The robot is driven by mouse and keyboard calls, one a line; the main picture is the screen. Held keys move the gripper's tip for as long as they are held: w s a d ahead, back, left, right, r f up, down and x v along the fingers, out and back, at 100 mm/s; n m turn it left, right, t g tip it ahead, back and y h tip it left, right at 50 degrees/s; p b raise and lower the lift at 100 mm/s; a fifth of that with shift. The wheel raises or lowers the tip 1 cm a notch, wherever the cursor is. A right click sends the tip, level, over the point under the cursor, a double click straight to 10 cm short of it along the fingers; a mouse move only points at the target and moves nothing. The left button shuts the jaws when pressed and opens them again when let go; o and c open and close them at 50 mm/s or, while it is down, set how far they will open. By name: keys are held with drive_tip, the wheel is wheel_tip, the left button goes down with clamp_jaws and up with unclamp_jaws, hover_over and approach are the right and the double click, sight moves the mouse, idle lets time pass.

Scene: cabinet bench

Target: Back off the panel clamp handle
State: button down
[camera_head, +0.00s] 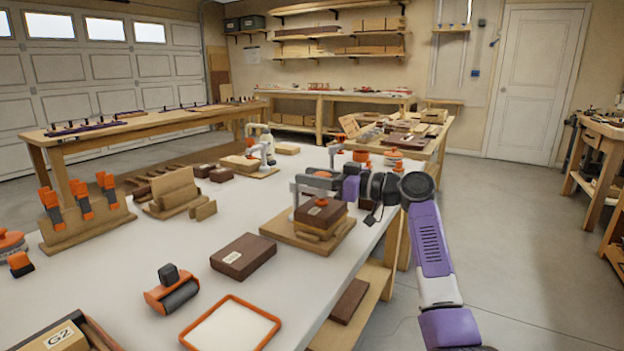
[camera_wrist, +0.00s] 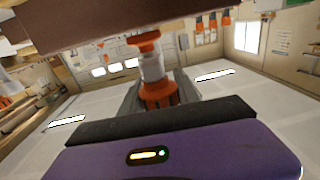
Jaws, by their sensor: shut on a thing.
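The panel clamp (camera_head: 303,188) is a grey frame with orange parts. It stands on a wooden base (camera_head: 282,232) near the bench's right edge, over a stack of a dark brown panel (camera_head: 322,213) and lighter wood. In the wrist view, the orange clamp handle (camera_wrist: 158,92) and its pale screw (camera_wrist: 150,66) lie straight ahead of my purple gripper body. My gripper (camera_head: 338,186) reaches in from the right at the top of the clamp and is shut on the handle. Its fingertips are small and partly hidden in the head view.
A loose dark brown block (camera_head: 243,256), an orange-and-black roller (camera_head: 172,290) and an orange-rimmed tray (camera_head: 230,325) lie on the white bench. Orange clamps stand in a wooden rack (camera_head: 88,225) at the left. A second grey clamp (camera_head: 265,148) stands farther back.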

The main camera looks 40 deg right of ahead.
drive_tip(key=c, duration=0.9)
unclamp_jaws()
drive_tip(key=p+v, duration=0.1)
drive_tip(key=v, duration=0.6)
drive_tip(key=shift+s+d, duration=0.15)
drive_tip(key=shift+s, duration=0.2)
